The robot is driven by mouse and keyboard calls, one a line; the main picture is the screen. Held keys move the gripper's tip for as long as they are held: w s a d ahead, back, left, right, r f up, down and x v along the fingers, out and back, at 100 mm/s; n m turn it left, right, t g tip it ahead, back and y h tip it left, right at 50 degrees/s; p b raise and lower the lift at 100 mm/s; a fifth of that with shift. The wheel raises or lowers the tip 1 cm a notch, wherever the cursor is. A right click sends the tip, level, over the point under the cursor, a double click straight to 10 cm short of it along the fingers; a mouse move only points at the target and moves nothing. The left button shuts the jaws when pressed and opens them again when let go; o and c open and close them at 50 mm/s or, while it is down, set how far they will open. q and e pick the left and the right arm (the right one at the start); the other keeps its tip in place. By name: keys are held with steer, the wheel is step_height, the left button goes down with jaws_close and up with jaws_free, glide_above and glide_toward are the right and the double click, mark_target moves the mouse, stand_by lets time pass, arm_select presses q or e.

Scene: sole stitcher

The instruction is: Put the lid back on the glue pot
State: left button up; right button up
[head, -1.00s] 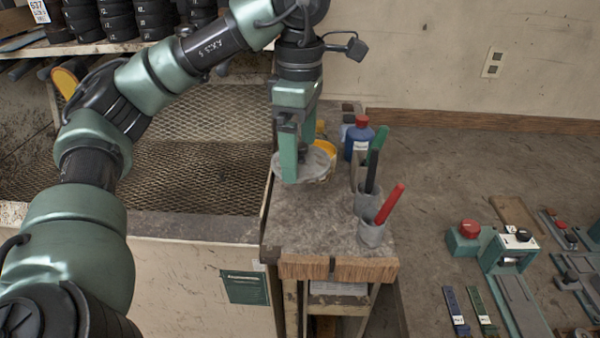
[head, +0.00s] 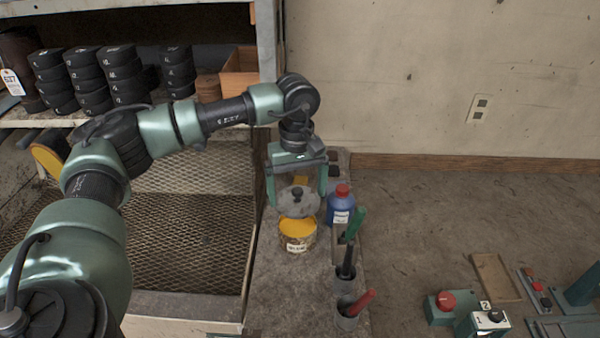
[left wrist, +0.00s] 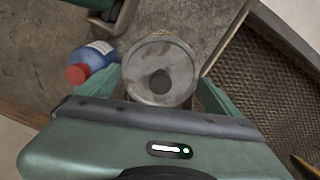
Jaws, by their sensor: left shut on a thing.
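The glue pot (head: 298,240) is a yellow tub with a pale label, upright on the narrow stone-topped bench. The lid (head: 298,207) is a grey disc with a dark knob. My left gripper (head: 296,200) points down and is shut on the lid, one finger at each side of its rim. In the head view the lid overlaps the pot's far upper part, with yellow showing in front; the exact gap between them is unclear. The left wrist view shows the lid (left wrist: 160,70) between the fingers, hiding the pot below. My right gripper is not in view.
A blue bottle with a red cap (head: 341,205) stands close right of the gripper. Cups with a green, a black and a red-handled tool (head: 348,307) line the bench's right edge. A mesh-floored bay (head: 190,230) lies to the left.

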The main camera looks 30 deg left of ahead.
arm_select(q)
steer(key=shift+a+f, duration=0.1)
steer(key=shift+f, duration=0.05)
steer(key=shift+f+b, duration=0.3)
steer(key=shift+f, duration=0.05)
steer(key=shift+s+f, duration=0.1)
steer(key=shift+f, duration=0.2)
steer(key=shift+f+b, duration=0.3)
steer(key=shift+b, duration=0.05)
step_height(320, 180, down, 4)
steer(key=b, duration=0.2)
steer(key=shift+b, duration=0.3)
steer(key=shift+f, duration=0.2)
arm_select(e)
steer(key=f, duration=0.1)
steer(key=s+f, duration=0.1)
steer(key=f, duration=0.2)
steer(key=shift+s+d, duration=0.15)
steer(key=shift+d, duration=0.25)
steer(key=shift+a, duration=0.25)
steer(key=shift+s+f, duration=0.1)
